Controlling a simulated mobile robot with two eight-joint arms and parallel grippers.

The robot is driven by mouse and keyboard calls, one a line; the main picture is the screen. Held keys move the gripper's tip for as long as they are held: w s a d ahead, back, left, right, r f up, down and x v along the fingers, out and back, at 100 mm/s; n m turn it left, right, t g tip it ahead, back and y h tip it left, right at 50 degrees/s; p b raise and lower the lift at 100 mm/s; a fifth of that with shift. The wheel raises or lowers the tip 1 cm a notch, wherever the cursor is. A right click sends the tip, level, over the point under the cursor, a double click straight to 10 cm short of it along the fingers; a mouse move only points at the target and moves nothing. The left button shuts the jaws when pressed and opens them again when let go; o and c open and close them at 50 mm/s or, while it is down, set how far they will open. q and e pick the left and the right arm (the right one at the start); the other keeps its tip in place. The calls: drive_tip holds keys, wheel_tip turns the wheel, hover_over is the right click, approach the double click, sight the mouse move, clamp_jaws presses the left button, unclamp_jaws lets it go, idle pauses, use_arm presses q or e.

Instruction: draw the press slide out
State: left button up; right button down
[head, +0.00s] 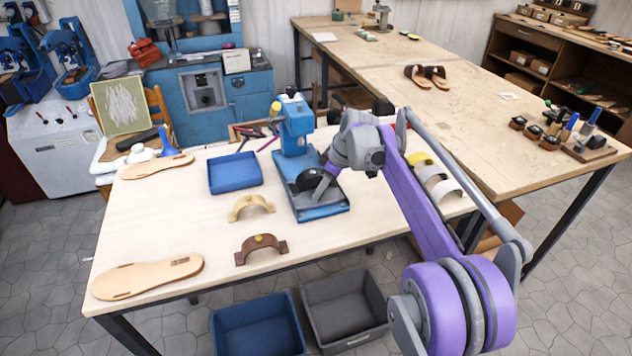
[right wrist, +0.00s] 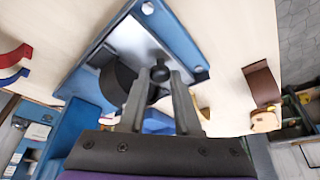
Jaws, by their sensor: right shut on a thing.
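The blue press (head: 296,128) stands on the near worktable, with its blue base (head: 325,211) toward me. The press slide (right wrist: 137,42) shows in the right wrist view as a grey metal plate on the blue base, with a round black knob (right wrist: 158,74). My right gripper (head: 322,188) is down at the front of the press. In the right wrist view its two fingers are on either side of the knob, shut on it. The arm and gripper hide part of the slide in the head view. My left gripper is not in view.
A blue tray (head: 235,173), a tan strap piece (head: 251,207) and a brown one (head: 261,248) lie left of the press. Pale straps (head: 440,180) lie to its right. Sandal soles (head: 148,277) lie at left. The tabletop before the press is mostly clear.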

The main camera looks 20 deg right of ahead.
drive_tip(key=shift+s, duration=0.85)
drive_tip(key=shift+f, duration=0.1)
drive_tip(key=c, duration=1.1)
unclamp_jaws()
drive_tip(key=o, duration=0.5)
drive_tip(key=shift+s, duration=0.15)
